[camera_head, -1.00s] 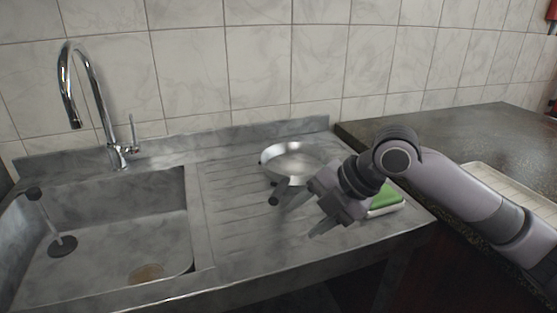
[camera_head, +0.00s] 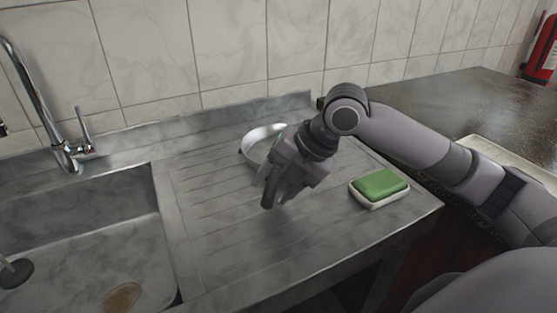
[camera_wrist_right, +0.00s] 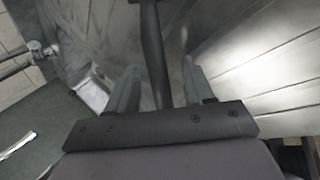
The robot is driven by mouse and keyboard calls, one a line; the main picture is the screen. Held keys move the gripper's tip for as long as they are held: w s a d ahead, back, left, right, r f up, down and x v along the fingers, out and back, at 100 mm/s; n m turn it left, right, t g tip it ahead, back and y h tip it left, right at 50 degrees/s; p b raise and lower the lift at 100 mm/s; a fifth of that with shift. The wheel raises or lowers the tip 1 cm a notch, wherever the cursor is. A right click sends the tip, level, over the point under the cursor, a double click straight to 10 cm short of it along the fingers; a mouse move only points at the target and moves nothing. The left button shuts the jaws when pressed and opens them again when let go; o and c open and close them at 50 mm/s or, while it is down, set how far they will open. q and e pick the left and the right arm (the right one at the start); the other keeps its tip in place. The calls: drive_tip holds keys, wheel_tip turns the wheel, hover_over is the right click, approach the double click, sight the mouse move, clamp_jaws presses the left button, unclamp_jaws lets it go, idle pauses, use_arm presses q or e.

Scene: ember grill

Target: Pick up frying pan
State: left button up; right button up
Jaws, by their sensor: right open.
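The frying pan (camera_head: 252,146) is a shiny metal pan on the sink's ribbed drainboard. My right gripper and wrist hide much of it in the head view. My right gripper (camera_head: 279,197) is open and points down at the near side of the pan. In the right wrist view a dark bar, which looks like the pan's handle (camera_wrist_right: 152,45), runs between the two parted fingers. I cannot tell whether either finger touches it. My left gripper is out of view.
A green sponge (camera_head: 380,183) lies on a white dish (camera_head: 377,203) right of my gripper. The sink basin (camera_head: 90,215) and chrome faucet (camera_head: 62,150) are at left. A tiled wall (camera_head: 270,45) stands behind. A dark counter (camera_head: 470,100) holds a pale tray (camera_head: 485,143).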

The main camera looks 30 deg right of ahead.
drive_tip(key=shift+w+a+f, duration=0.3)
drive_tip(key=shift+f, duration=0.3)
clamp_jaws()
drive_tip(key=shift+r, duration=0.1)
